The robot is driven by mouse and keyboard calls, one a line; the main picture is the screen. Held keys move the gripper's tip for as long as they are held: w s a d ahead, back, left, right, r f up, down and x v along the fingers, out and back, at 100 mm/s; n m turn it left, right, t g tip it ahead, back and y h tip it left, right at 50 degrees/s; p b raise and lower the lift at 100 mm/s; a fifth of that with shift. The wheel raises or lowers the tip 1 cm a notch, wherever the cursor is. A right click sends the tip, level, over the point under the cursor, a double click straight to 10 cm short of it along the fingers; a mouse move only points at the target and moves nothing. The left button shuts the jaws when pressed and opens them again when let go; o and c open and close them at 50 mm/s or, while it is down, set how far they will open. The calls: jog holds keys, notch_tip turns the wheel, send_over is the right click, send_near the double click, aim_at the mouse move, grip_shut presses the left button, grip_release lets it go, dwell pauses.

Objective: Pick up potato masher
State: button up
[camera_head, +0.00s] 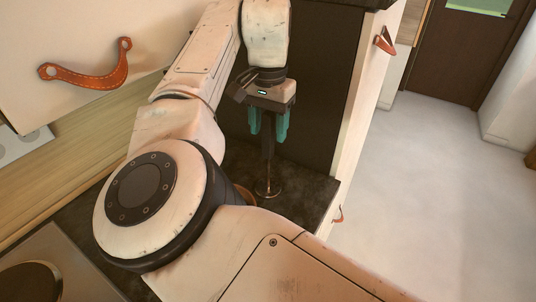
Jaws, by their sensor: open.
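A potato masher (268,170) stands upright on the dark countertop, with a dark handle and a round metallic foot at the bottom. My gripper (268,127) points down over it, with its teal fingers on either side of the handle's upper part. The fingers are apart, and I cannot tell whether either one touches the handle. The top of the handle is hidden by the gripper body.
The dark countertop (305,190) ends at the right by a pale cabinet side. A brownish round item (244,195) shows partly behind my arm. A dark panel (310,90) stands behind the masher. A cooktop (50,265) is at lower left. Open floor (410,200) lies right.

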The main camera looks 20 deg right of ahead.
jog(key=shift+c, duration=0.4)
grip_shut()
jog(key=shift+r, duration=0.1)
